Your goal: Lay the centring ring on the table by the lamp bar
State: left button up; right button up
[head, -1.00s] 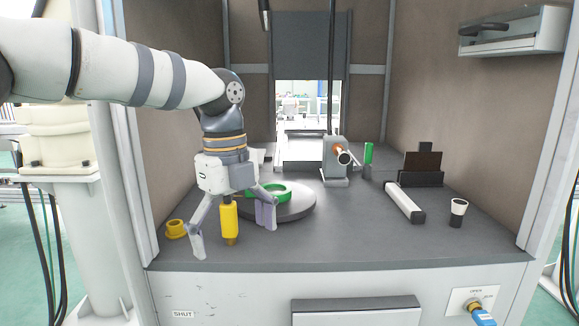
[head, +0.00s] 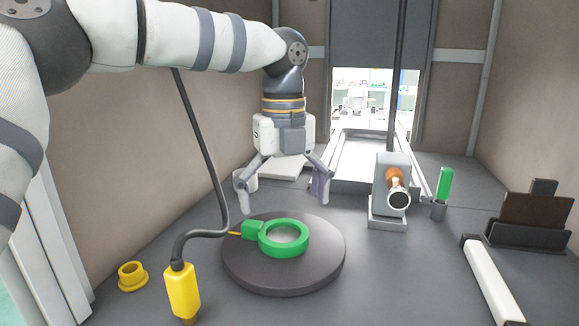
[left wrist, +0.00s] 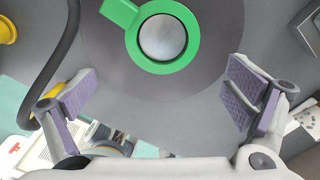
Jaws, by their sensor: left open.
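The green ring (head: 265,241), which I take as the centring ring, has a block-like tab on its left. It sits on the dark round disc (head: 322,272), around a grey metal centre. In the left wrist view the ring (left wrist: 163,67) lies ahead of the spread fingers. My left gripper (head: 283,197) is open and empty, fingers down, above the far side of the disc and apart from the ring. The lamp bar, seemingly the white bar (head: 492,280), lies on the table (head: 400,270) at right. My right gripper is not in view.
A yellow tool (head: 182,290) with a dark cable stands left of the disc, and a yellow flanged piece (head: 132,276) lies farther left. A grey block with a nozzle (head: 389,188) and a green stick (head: 445,183) stand behind right. The table between disc and white bar is clear.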

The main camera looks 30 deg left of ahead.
aim_at(285, 239)
pick_arm(q)
notch_tip(285, 239, down, 6)
jog(key=shift+w+f, duration=0.15)
jog(key=c, duration=1.7)
jog(key=shift+r+p, duration=0.5)
jog(key=shift+r, duration=1.9)
jog(key=shift+f, duration=0.1)
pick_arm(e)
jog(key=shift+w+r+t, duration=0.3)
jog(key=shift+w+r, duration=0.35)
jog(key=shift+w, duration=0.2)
